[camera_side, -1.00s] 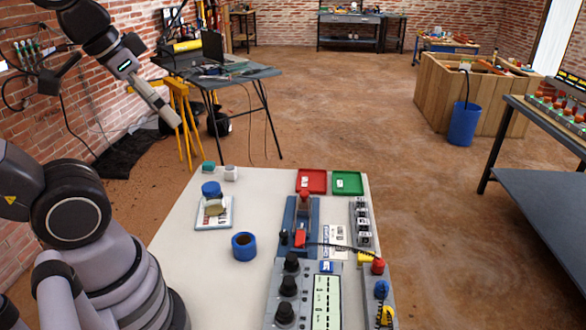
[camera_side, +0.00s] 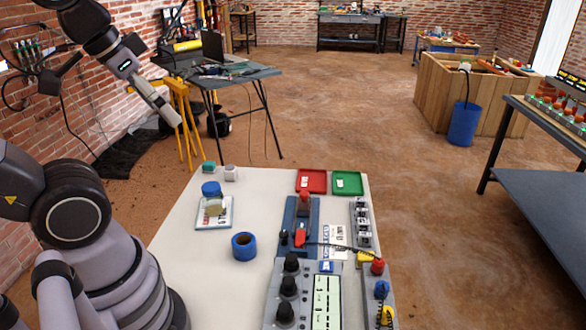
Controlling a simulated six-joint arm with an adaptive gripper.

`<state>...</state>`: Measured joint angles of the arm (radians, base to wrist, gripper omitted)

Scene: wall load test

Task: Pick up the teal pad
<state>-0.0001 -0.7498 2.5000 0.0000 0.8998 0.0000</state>
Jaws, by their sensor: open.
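The teal pad (camera_side: 208,167) is a small teal block at the far left corner of the pale table (camera_side: 190,265). It sits beside a small light grey block (camera_side: 231,173). My gripper (camera_side: 177,120) is open, above and to the left of the pad, beyond the table's far left edge. It is clearly apart from the pad, with nothing visible between its fingers. The fingers are small in this view and partly overlap the yellow stand behind them.
A blue-lidded item (camera_side: 211,188) and a white plate (camera_side: 213,221) with a tan block stand nearer. A red tray (camera_side: 311,176), a green tray (camera_side: 347,178) and a lever device (camera_side: 300,215) occupy the right.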

